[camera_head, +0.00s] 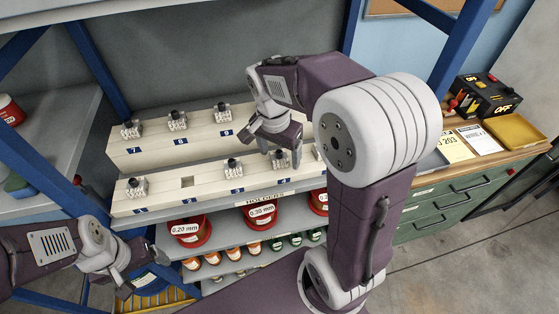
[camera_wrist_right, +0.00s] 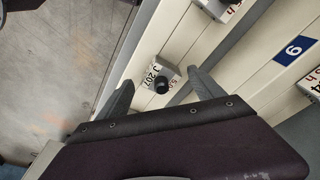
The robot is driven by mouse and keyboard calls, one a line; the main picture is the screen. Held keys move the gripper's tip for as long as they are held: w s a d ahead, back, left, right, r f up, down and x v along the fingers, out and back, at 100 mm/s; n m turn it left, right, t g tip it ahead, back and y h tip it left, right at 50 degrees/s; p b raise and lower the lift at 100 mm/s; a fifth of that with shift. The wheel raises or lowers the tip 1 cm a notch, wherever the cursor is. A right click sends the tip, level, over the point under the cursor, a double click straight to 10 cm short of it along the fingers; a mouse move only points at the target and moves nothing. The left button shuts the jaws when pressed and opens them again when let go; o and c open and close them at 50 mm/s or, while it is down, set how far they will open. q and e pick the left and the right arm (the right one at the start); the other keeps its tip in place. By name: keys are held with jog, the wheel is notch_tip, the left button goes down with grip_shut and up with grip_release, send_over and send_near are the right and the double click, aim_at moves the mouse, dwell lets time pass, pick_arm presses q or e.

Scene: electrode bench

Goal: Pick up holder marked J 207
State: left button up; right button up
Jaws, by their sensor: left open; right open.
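The holder marked J 207 (camera_wrist_right: 160,76) is a small pale block with a black knob on top, seated on a cream rail. In the right wrist view it lies between the two fingers of my open right gripper (camera_wrist_right: 160,92), with space on both sides. In the head view that holder (camera_head: 280,159) shows at the front rail, partly hidden by my right gripper (camera_head: 280,146), which reaches down over it. My left gripper (camera_head: 145,262) is open and empty, low at the left, apart from the racks.
Several similar holders stand on the front rail (camera_head: 210,190) and the back rail (camera_head: 155,150). Another holder (camera_wrist_right: 215,8) is near the top in the wrist view. Red spools (camera_head: 190,229) sit on the shelf below. A wooden bench (camera_head: 470,165) with cards stands at right.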

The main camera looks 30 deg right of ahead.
jog(key=shift+w+f, duration=0.1)
jog(key=shift+w, duration=0.05)
jog(key=c, duration=1.3)
grip_shut()
